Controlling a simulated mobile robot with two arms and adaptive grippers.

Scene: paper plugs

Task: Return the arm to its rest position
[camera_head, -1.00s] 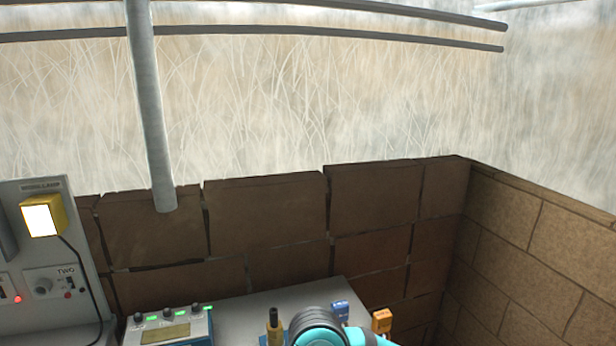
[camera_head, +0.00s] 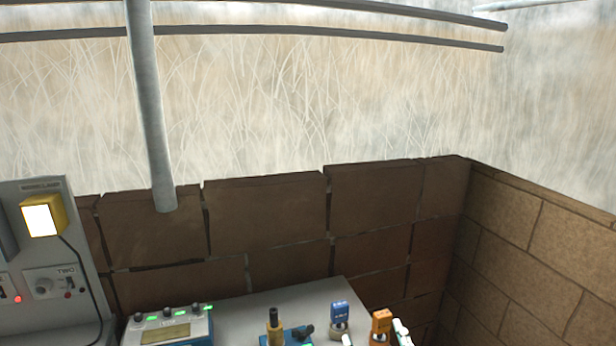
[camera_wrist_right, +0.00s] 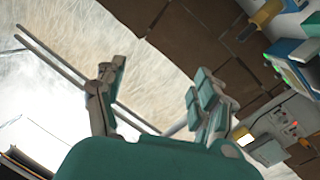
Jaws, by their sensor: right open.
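My right gripper (camera_wrist_right: 155,82) fills the lower middle of the right wrist view. Its two teal-padded fingers stand wide apart with nothing between them. In the head view, only small pale and teal parts show at the bottom edge near the orange block; I cannot tell whether they are my right gripper's fingers. My left gripper is in neither view.
A grey bench (camera_head: 262,301) holds a device with green lights (camera_head: 168,328), a black-and-tan plug (camera_head: 274,325), a blue block (camera_head: 340,313) and an orange block (camera_head: 380,322). A panel with a yellow lamp (camera_head: 42,219) stands left. Stone walls (camera_head: 265,215) close the back and right.

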